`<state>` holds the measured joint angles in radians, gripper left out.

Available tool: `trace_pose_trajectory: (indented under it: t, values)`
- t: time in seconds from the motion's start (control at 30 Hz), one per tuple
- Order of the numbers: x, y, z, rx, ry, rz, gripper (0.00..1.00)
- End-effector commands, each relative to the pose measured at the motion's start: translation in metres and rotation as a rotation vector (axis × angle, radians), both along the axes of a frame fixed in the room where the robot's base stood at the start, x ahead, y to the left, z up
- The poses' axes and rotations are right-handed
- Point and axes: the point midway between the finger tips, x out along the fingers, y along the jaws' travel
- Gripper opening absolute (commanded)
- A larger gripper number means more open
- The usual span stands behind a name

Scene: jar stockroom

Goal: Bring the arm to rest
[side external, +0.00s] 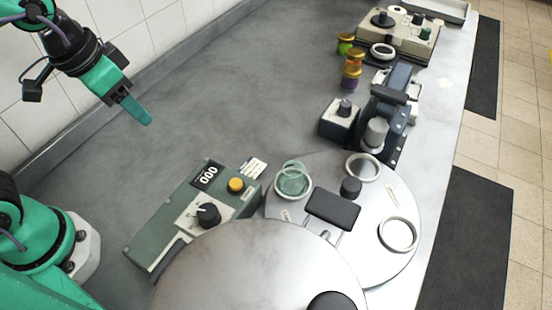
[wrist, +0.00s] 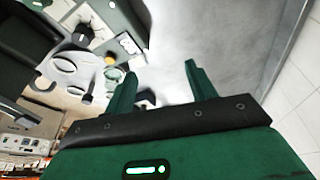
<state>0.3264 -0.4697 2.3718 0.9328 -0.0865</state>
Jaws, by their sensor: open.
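My gripper (side external: 134,108) is raised above the far left part of the grey bench (side external: 225,85), near the tiled wall, in the side external view. Its green fingers point down and to the right, with nothing at their tips. In the wrist view my gripper (wrist: 160,85) shows two green fingers spread apart with an empty gap between them. It is well clear of the machines and jars.
A green control box (side external: 170,225) with a black knob stands beside a round metal turntable (side external: 350,265) carrying ring holders. Farther back are a dark press (side external: 392,100), small jars (side external: 352,68) and a beige device (side external: 410,45). The bench's middle is clear.

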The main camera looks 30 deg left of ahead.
Motion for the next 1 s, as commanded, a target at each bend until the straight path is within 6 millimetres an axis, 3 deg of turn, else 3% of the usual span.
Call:
trace_pose_trajectory:
  t: [0.2,0.4,1.0]
  values:
    - [-0.011,0.05,0.012,-0.008,-0.105,0.14,0.56]
    - [-0.022,0.077,0.017,-0.001,-0.169,0.221,0.56]
    - [-0.026,0.085,0.018,0.003,-0.188,0.246,0.56]
